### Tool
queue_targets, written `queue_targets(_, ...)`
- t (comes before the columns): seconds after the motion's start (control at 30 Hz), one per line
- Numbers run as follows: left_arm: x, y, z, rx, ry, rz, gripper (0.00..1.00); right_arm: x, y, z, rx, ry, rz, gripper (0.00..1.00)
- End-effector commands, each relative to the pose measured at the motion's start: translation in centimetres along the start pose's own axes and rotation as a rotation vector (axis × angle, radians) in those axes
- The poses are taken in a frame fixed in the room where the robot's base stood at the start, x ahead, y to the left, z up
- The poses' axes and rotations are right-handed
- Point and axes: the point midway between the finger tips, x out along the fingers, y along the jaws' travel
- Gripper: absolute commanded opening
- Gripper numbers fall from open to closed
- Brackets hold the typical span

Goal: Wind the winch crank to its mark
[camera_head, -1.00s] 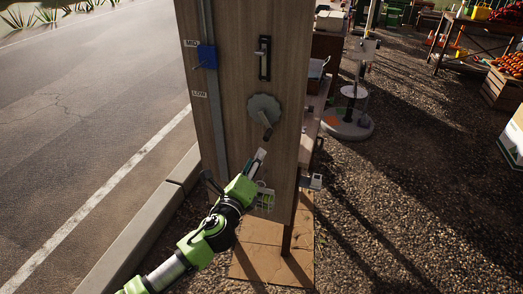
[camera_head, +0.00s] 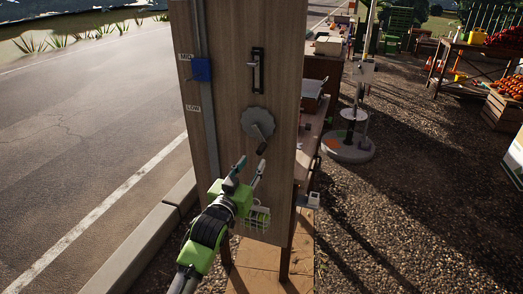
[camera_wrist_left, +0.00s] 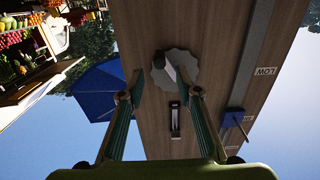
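The winch crank is a grey scalloped disc (camera_head: 257,122) on the wooden panel, with a dark handle (camera_head: 262,148) pointing down and slightly right. My left gripper (camera_head: 252,162) is open just below the handle, its fingers pointing up. In the left wrist view, the disc (camera_wrist_left: 185,75) and its handle (camera_wrist_left: 164,66) show beyond the spread fingertips (camera_wrist_left: 166,87), with nothing held between them. A blue slider (camera_head: 201,70) sits on the rail by the MID label (camera_head: 186,57), above the LOW label (camera_head: 193,108). My right gripper is not in view.
A vertical dark-framed slot handle (camera_head: 257,70) is on the panel above the disc. A wire basket (camera_head: 256,220) hangs low on the panel beside my gripper. A counter (camera_head: 312,135) stands behind the panel's right side. Road lies left, gravel right.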

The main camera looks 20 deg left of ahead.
Motion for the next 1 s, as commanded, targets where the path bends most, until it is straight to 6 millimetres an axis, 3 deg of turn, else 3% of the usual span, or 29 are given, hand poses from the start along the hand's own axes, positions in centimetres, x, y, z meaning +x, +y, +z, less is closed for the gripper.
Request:
queue_targets(0.2, 4.1, 0.1, -0.1, 0.002, 0.0, 0.001, 0.32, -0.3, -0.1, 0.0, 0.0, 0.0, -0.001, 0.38)
queue_targets(0.5, 8.1, 0.1, 0.0, 0.003, 0.0, 0.001, 0.32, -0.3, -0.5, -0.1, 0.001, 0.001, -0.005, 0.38)
queue_targets(1.0, 9.1, 0.1, 0.0, 0.004, -0.001, 0.001, 0.32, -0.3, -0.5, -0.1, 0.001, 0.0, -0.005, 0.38)
